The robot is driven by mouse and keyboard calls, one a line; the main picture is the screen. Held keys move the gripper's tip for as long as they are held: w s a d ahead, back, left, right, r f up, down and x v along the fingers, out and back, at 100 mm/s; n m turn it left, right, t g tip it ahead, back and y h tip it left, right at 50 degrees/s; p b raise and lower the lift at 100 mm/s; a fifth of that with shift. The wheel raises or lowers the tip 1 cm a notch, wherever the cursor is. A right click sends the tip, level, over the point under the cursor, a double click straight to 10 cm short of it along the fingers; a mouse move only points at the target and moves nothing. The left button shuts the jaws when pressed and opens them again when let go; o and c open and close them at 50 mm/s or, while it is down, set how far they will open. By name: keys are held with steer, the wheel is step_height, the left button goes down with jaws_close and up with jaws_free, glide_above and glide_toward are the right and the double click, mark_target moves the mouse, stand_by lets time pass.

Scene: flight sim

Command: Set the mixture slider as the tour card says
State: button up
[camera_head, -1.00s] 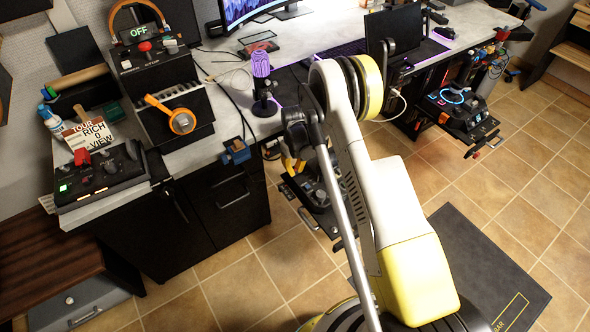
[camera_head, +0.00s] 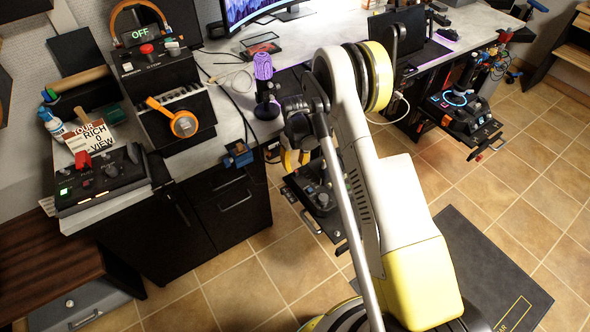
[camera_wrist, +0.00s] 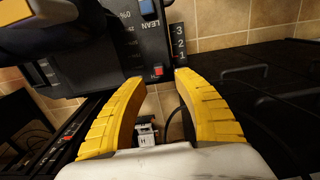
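The tour card (camera_head: 92,136) stands at the left end of the desk, tilted, with the words TOUR, RICH, 0 and VIEW legible. A dark control unit (camera_head: 318,198) sits below the desk's front edge. In the wrist view a dark panel (camera_wrist: 128,50) carries the marks LEAN and 0%, a blue-and-white piece and a red button (camera_wrist: 158,71). I cannot tell for sure which part is the mixture slider. My gripper (camera_wrist: 158,76) is open and empty, its yellow fingers pointing at the panel's lower edge; it also shows in the head view (camera_head: 294,160).
A black box with an orange-handled lever (camera_head: 183,123) and a switch panel (camera_head: 100,180) stand on the desk's left part. A purple microphone (camera_head: 264,85) stands behind my gripper. Drawers (camera_head: 235,200) lie left of it. Open tiled floor (camera_head: 235,285) is in front.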

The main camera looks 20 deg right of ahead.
step_height(320, 180, up, 8)
steer(key=shift+r, duration=0.15)
stand_by(0.5)
steer(key=s+r+m+t, duration=0.15)
steer(key=s+r, duration=0.45)
steer(key=r, duration=0.6)
steer(key=s+r+t, duration=0.2)
steer(key=s+r, duration=0.4)
steer(key=r, duration=0.6)
steer(key=s+r+m+t, duration=0.2)
steer(key=s+r+t, duration=0.1)
steer(key=s, duration=1.5)
steer(key=shift+r+t, duration=0.2)
steer(key=shift+t, duration=0.15)
steer(key=shift+s, duration=0.1)
